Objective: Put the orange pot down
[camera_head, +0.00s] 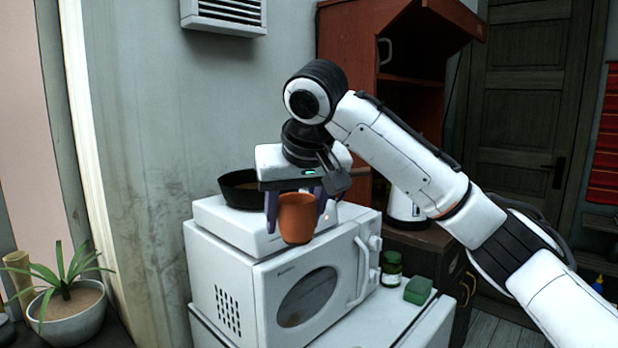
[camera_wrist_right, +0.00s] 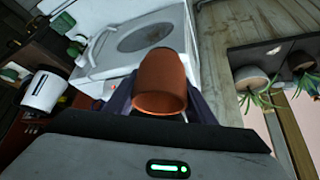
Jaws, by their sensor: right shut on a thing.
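The orange pot (camera_head: 297,219) is a small terracotta cup shape, upright in the head view. My right gripper (camera_head: 298,205) is shut on it, with one dark finger on each side. The pot is held in front of the upper part of the white microwave (camera_head: 290,283); I cannot tell how far it is from the microwave. In the right wrist view the pot (camera_wrist_right: 161,84) sits between the fingers, with the microwave (camera_wrist_right: 140,45) beyond it. My left gripper is not in view.
A dark pan (camera_head: 238,190) sits on a white appliance (camera_head: 212,220) atop the microwave. A green jar (camera_head: 391,268) and a green block (camera_head: 418,290) stand right of it. A potted plant (camera_head: 70,302) is at the left. A white kettle (camera_head: 404,210) stands behind my arm.

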